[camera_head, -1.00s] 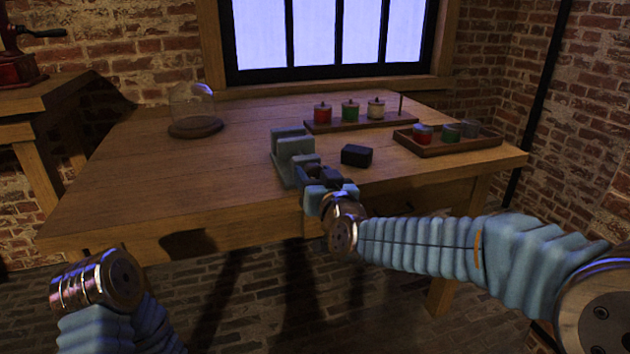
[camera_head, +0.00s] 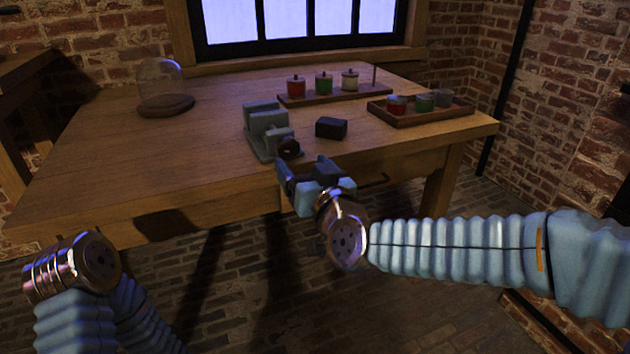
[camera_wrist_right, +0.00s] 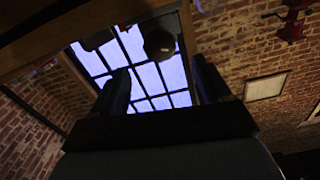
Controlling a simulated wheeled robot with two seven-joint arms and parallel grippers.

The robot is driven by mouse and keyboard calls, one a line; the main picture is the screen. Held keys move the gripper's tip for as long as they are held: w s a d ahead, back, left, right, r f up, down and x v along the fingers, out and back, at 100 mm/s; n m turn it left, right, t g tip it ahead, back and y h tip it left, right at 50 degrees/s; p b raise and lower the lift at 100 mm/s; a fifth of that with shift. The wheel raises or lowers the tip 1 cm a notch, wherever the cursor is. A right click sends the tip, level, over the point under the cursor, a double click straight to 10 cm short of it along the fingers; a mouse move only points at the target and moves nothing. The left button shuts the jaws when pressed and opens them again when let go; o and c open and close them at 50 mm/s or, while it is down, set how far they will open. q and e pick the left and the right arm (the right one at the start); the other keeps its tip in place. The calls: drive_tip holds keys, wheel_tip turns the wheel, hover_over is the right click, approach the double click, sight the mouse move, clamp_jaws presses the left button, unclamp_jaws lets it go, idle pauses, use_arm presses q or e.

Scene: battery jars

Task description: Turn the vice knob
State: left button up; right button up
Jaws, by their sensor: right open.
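The grey-green vice (camera_head: 266,122) stands on the table near its front edge. Its dark round knob (camera_head: 289,147) faces the front. My right gripper (camera_head: 306,170) is open and empty, just in front of and below the knob, apart from it. In the right wrist view the two fingers (camera_wrist_right: 162,82) stand wide apart, with a dark round shape (camera_wrist_right: 159,44), which looks like the knob, beyond and between them. Of my left arm only the wrist and forearm show at lower left; its gripper is out of view.
A dark block (camera_head: 331,128) lies right of the vice. Behind are a rack (camera_head: 335,94) with three lidded jars and a tray (camera_head: 420,117) with more jars at right. A glass dome (camera_head: 162,88) stands at back left. The left of the wooden table (camera_head: 150,145) is clear.

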drive_tip(key=v, duration=0.5)
drive_tip(key=shift+s+d, duration=0.1)
drive_tip(key=shift+s, duration=0.25)
drive_tip(key=w+d+f+g+h+p, duration=0.15)
drive_tip(key=f+g, duration=0.25)
drive_tip(key=f, duration=1.1)
drive_tip(key=d+f+g+h, duration=0.15)
drive_tip(key=f+g, duration=0.25)
drive_tip(key=f, duration=1)
drive_tip(key=s+d+f+m+g+y, duration=0.1)
drive_tip(key=s+d+f+m+g, duration=0.2)
drive_tip(key=s+f+g, duration=0.5)
drive_tip(key=s+f+m+p, duration=0.1)
drive_tip(key=s+f, duration=0.8)
drive_tip(key=f, duration=0.4)
drive_tip(key=shift+s+d+f+y, duration=0.3)
drive_tip(key=shift+s+d, duration=0.05)
drive_tip(key=shift+d, duration=0.05)
